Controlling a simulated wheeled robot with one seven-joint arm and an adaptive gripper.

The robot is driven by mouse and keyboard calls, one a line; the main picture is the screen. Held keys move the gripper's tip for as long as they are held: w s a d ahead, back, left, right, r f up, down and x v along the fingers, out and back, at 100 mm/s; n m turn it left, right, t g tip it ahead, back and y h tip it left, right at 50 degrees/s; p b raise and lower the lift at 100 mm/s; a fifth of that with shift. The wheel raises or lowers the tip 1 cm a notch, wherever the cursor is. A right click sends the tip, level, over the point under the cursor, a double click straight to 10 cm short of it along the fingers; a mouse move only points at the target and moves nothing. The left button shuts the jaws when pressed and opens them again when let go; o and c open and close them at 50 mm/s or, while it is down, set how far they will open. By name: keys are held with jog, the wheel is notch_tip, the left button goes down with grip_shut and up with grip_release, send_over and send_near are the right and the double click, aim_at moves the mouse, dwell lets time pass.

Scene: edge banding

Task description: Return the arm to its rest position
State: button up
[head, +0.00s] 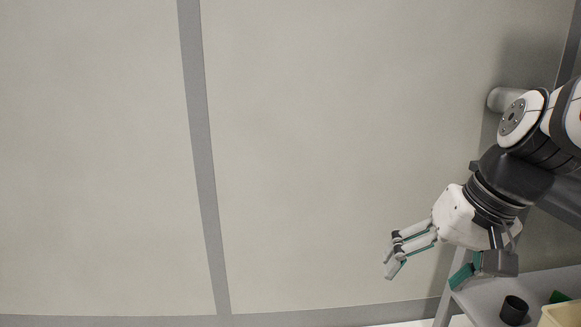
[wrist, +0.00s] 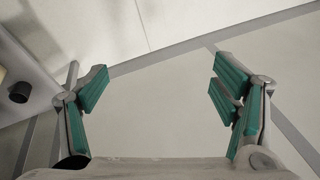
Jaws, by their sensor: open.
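My gripper (head: 424,273) is at the right of the head view, at the end of my white and black arm. Its fingers with green pads are spread wide, with nothing between them. In the wrist view the open fingers (wrist: 158,86) stand at left and right, and only pale floor or wall surface shows between them. The gripper is just left of and above a grey shelf or table and touches nothing that I can see.
The grey table (head: 480,297) at the lower right bears a dark cup (head: 514,310), a green item (head: 559,297) and a pale yellow box (head: 562,316), cut off by the frame. The cup also shows in the wrist view (wrist: 19,92). The left and middle are clear.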

jog(key=s+f+n+g+h, duration=0.2)
jog(key=s+g+h, duration=0.1)
jog(key=s, duration=1.9)
jog(key=w+r+t+p, duration=0.2)
jog(key=w+r+p, duration=0.1)
jog(key=r+p, duration=1.5)
jog(key=shift+a, duration=0.35)
jog(key=s+r+p, duration=0.1)
jog(key=r+p, duration=0.5)
jog(key=r+t+p, duration=0.1)
jog(key=r+p, duration=0.5)
jog(key=r, duration=0.1)
jog(key=s+r+t+p, duration=0.1)
jog(key=r+p, duration=0.6)
jog(key=shift+s+r, duration=0.15)
jog(key=shift+s, duration=0.15)
jog(key=shift+c, duration=0.2)
